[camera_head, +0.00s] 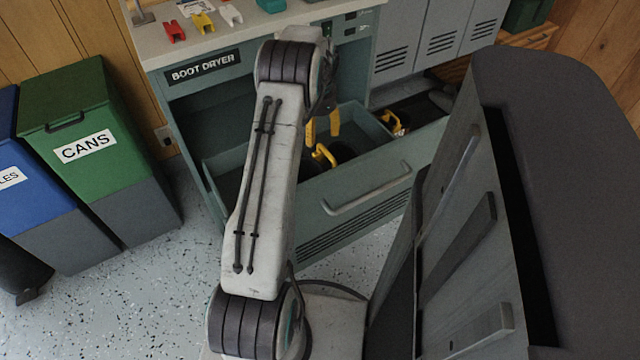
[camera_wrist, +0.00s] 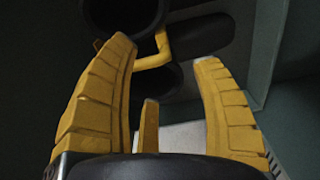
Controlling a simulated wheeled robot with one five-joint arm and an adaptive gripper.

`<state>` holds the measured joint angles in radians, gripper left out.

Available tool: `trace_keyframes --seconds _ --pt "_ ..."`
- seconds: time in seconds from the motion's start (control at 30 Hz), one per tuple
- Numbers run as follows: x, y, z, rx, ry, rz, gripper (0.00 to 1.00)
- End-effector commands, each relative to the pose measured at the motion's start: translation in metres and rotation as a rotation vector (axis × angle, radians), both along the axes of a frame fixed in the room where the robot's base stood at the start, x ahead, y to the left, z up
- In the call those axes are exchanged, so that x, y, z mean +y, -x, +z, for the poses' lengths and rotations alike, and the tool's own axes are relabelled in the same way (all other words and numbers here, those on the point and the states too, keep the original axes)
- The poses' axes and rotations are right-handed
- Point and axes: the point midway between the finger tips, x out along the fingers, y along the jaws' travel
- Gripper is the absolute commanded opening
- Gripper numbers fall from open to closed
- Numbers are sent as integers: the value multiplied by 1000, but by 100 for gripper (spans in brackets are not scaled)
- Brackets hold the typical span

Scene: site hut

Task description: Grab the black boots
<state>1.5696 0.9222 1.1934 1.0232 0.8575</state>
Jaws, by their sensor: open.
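The open boot dryer drawer (camera_head: 365,190) holds a dark item with a yellow loop (camera_head: 324,155), apparently the black boots (camera_head: 344,152), mostly in shadow and partly hidden by my arm. My gripper (camera_head: 322,128) is above the drawer, with its yellow fingers pointing down and spread apart. In the wrist view my gripper (camera_wrist: 165,58) is open and empty. Black rounded boot shapes (camera_wrist: 200,35) and a yellow bar (camera_wrist: 155,60) show beyond and between the fingertips. I cannot tell whether the fingers touch them.
Another black and yellow item (camera_head: 392,123) lies farther right in the drawer, past a divider. Small coloured things (camera_head: 203,22) sit on the counter (camera_head: 160,50). A green cans bin (camera_head: 75,110) stands left. A large dark grey cabinet-like object (camera_head: 560,150) fills the right.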

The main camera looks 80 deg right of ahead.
Motion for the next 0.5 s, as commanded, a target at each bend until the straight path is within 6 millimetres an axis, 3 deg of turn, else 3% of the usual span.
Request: trace_keyframes --seconds 0.2,0.5 --pt "-1 8 -22 0 -4 -24 60" --pt "-1 7 -39 0 -4 -21 60"
